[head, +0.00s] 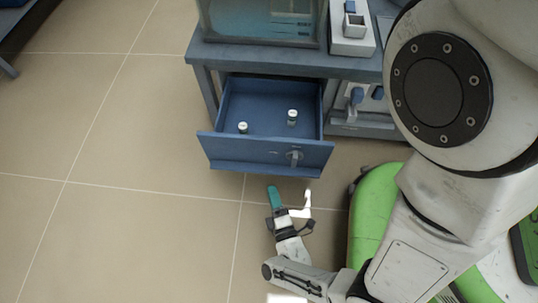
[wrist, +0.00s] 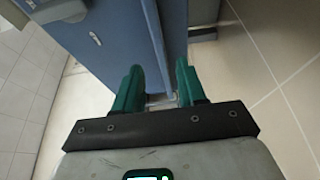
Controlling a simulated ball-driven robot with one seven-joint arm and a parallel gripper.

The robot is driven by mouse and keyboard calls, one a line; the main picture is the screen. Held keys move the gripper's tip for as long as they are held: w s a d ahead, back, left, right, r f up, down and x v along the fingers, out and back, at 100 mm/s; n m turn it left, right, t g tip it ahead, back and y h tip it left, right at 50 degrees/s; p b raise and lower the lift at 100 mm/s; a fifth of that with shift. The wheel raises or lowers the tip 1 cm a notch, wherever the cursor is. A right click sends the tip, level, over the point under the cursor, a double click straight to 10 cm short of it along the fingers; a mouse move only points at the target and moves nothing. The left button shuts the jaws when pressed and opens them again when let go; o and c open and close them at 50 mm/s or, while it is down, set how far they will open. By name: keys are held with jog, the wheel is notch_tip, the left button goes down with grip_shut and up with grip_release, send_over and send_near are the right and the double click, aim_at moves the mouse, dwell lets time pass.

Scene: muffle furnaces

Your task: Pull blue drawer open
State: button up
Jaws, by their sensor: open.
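The blue drawer (head: 265,155) is pulled out under the bench in the head view, its inside showing. A grey handle (head: 294,157) is on the right part of its front. My gripper (head: 290,198) is open, in front of and below the drawer front, apart from the handle in the head view. In the wrist view, my two teal fingers (wrist: 159,68) are spread, with a blue panel (wrist: 130,30) beyond them, probably the drawer front. I see nothing held between them.
Two small white-capped vials (head: 292,117) (head: 243,127) stand inside the drawer. A glass-sided box (head: 262,22) and a white device (head: 352,30) stand on the bench (head: 260,60). Tiled floor (head: 120,220) is clear to the left.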

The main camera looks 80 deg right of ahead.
jog(key=v, duration=0.3)
jog(key=shift+s+a, duration=0.1)
jog(key=shift+a, duration=0.2)
dwell(0.4)
jog(key=w+r+t+y, duration=0.2)
jog(key=w+r+y, duration=0.1)
jog(key=w+y, duration=1.35)
jog(key=s+d+r+m+g, duration=0.2)
jog(key=s+r+m+g, duration=0.55)
jog(key=r, duration=0.65)
notch_tip(320, 180, up, 37)
jog(key=s+n+g+p, duration=0.1)
jog(key=s+p, duration=0.1)
jog(key=p, duration=3.5)
jog(key=shift+n+g+h, duration=0.35)
